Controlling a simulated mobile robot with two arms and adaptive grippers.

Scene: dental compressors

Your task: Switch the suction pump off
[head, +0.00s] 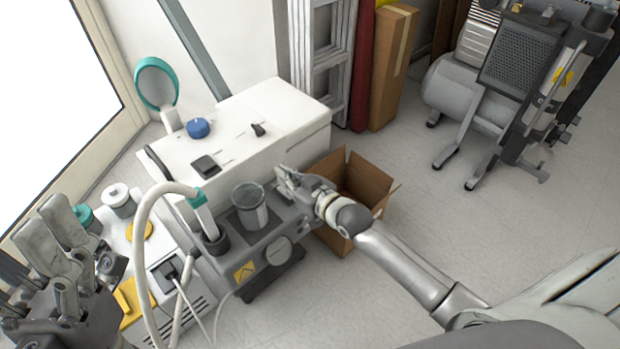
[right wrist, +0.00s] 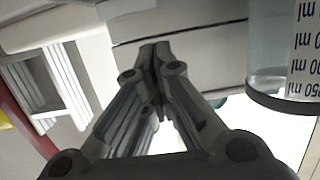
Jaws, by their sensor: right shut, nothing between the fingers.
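The suction pump (head: 262,244) is a grey unit beside the white cabinet. A clear jar (head: 249,207) stands upright on its top, and a round grey knob (head: 278,250) is on its front. The jar, with ml marks, also shows at the right of the right wrist view (right wrist: 270,88). My right gripper (head: 284,180) is over the pump's far right end, right of the jar. In the right wrist view its fingertips (right wrist: 155,52) meet with nothing between them. Contact with the pump cannot be told. My left gripper (head: 85,255) is at the lower left, its jaw state unclear.
A white cabinet (head: 285,105) with a blue knob (head: 198,128) stands behind the pump. An open cardboard box (head: 370,185) is on the floor behind my right wrist. A pale hose (head: 143,235) arches left of the pump. The floor at right is free up to a compressor (head: 455,90).

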